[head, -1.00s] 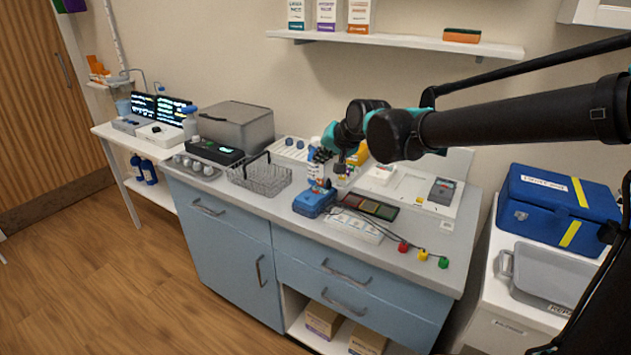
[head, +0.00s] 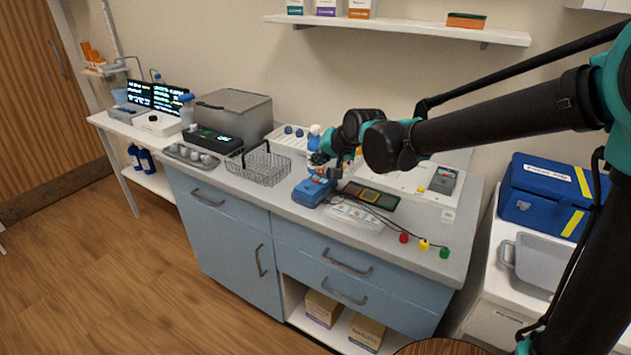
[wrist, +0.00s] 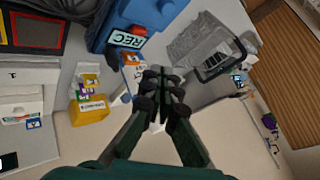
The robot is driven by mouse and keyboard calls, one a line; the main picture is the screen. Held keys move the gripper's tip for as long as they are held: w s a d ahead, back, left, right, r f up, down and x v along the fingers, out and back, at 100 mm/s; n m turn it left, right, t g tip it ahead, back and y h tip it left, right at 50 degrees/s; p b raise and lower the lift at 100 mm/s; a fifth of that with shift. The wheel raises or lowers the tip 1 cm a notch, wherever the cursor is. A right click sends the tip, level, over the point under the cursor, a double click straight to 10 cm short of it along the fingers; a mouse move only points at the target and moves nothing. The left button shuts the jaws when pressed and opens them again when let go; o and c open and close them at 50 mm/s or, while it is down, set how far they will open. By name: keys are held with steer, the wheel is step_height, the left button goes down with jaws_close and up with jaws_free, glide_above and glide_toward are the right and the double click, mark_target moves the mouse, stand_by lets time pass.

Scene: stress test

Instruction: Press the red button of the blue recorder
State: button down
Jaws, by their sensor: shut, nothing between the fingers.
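The blue recorder (head: 310,194) stands near the front of the blue cabinet's worktop in the head view. In the wrist view the blue recorder (wrist: 135,14) is at the top, with a white label reading REC (wrist: 126,40). A small red patch, apparently the red button (wrist: 138,30), shows at the label's edge. My gripper (wrist: 162,78) is shut and empty. In the wrist view its fingertips are below and right of the recorder. In the head view my gripper (head: 319,163) is by the recorder's back side; I cannot tell whether it touches. The button is not clear there.
A wire basket (head: 259,166) stands left of the recorder. A dark panel with coloured squares (head: 370,196) and a white strip (head: 353,217) lie to its right. Red, yellow and green plugs (head: 424,245) lie at the front right. A yellow box (wrist: 90,110) shows in the wrist view.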

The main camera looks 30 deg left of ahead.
mark_target(317, 182)
steer(key=shift+f, duration=1.8)
steer(key=shift+f, duration=0.1)
steer(key=shift+f, duration=0.3)
steer(key=shift+f, duration=0.45)
stand_by(0.8)
steer(key=shift+r, duration=0.9)
steer(key=shift+r, duration=2.5)
